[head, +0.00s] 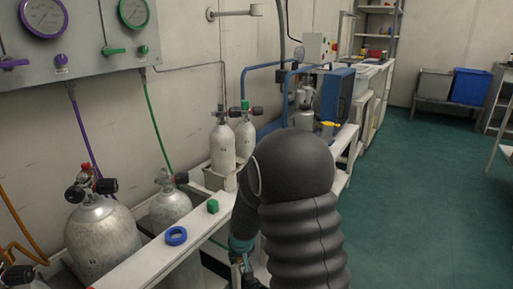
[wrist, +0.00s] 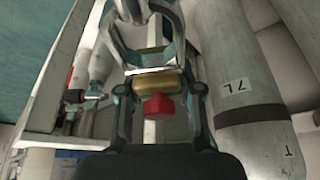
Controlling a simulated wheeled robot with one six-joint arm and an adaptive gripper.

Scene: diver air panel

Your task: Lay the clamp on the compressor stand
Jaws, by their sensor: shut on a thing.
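My gripper (wrist: 158,85) is shut on what looks like the clamp (wrist: 155,82), a brass-coloured piece with a red knob between the fingers. Grey metal at the top of the wrist view may be part of the clamp or of my fingers; I cannot tell. In the head view my gripper (head: 242,262) is low, beside the white rail, and my dark arm hides most of it and the clamp. The blue compressor (head: 336,94) stands at the back by the wall. The pale surface beneath it, likely the compressor stand (head: 343,141), is partly hidden by my arm.
Grey cylinders (head: 102,238) stand behind the white rail (head: 140,266); a blue ring (head: 176,236) and a green block (head: 212,206) lie on it. Two small cylinders (head: 222,147) stand nearer the compressor. A large cylinder (wrist: 235,75) is close in the wrist view. Green floor (head: 420,190) at right is clear.

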